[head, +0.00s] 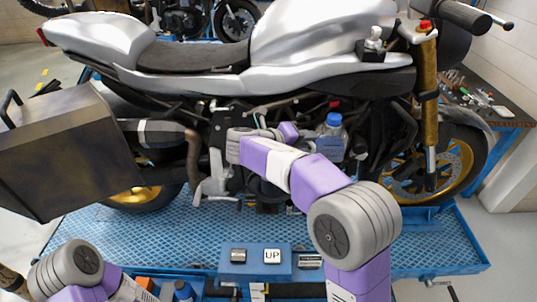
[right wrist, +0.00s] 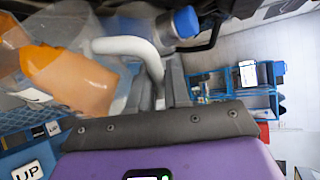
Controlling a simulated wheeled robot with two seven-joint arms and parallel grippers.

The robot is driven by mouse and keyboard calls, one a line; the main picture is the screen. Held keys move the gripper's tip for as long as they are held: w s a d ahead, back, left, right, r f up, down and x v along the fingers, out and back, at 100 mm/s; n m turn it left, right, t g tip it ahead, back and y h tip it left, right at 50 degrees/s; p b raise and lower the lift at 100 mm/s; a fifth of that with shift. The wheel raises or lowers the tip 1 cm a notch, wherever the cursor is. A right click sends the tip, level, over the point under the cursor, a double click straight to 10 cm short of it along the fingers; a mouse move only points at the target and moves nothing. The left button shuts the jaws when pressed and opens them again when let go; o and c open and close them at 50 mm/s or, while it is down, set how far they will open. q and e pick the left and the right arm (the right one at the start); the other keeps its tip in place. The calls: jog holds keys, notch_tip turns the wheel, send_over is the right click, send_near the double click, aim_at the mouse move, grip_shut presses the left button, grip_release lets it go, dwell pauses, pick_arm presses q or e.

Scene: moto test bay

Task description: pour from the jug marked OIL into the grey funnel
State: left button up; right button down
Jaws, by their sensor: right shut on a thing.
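My right gripper (head: 326,147) is shut on the white handle of a clear jug with a blue cap (head: 333,120), in front of the motorcycle's engine. In the head view the cap is at the top and the jug looks about upright; its body is mostly hidden by my gripper. In the right wrist view the jug (right wrist: 82,80) holds orange liquid. Only part of its label shows and I cannot read it. My gripper's fingers (right wrist: 170,85) show at the handle there. I cannot make out the grey funnel. My left gripper is not in view; only part of my left arm shows.
A silver motorcycle (head: 325,35) stands on a blue lift platform (head: 110,228). A button box marked UP (head: 272,257) is at the platform's front. A dark metal case (head: 65,150) juts out at left. A tool bench (head: 490,110) stands at right. The right part of the platform is clear.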

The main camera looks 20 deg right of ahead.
jog(key=shift+w+a+r, duration=0.2)
jog(key=shift+w+r, duration=0.05)
jog(key=shift+r, duration=0.05)
dwell(1.0)
jog(key=f+b, duration=0.1)
jog(key=s+d+f+b, duration=0.1)
jog(key=b, duration=0.1)
jog(key=shift+s+f+m+y, duration=0.2)
jog(key=shift+m+y, duration=0.1)
jog(key=shift+m, duration=0.1)
jog(key=shift+s+d+f+t+b, duration=0.2)
jog(key=shift+s+f+t+b, duration=0.1)
jog(key=shift+b, duration=0.25)
jog(key=b, duration=0.1)
jog(key=f+m+b, duration=0.1)
jog(key=f+y+b, duration=0.1)
jog(key=b, duration=0.1)
jog(key=shift+s+d+f+m+t, duration=0.25)
jog(key=shift+s+d+m+t, duration=0.05)
jog(key=shift+s+d+t, duration=0.1)
jog(key=s+d+f+m+t+y+b, duration=0.3)
jog(key=s+d+f+m+t+b, duration=0.1)
jog(key=b, duration=1.2)
notch_tip(320, 180, down, 4)
jog(key=shift+s+r+m, duration=0.25)
jog(key=shift+s+m, duration=0.55)
jog(key=shift+m, duration=0.3)
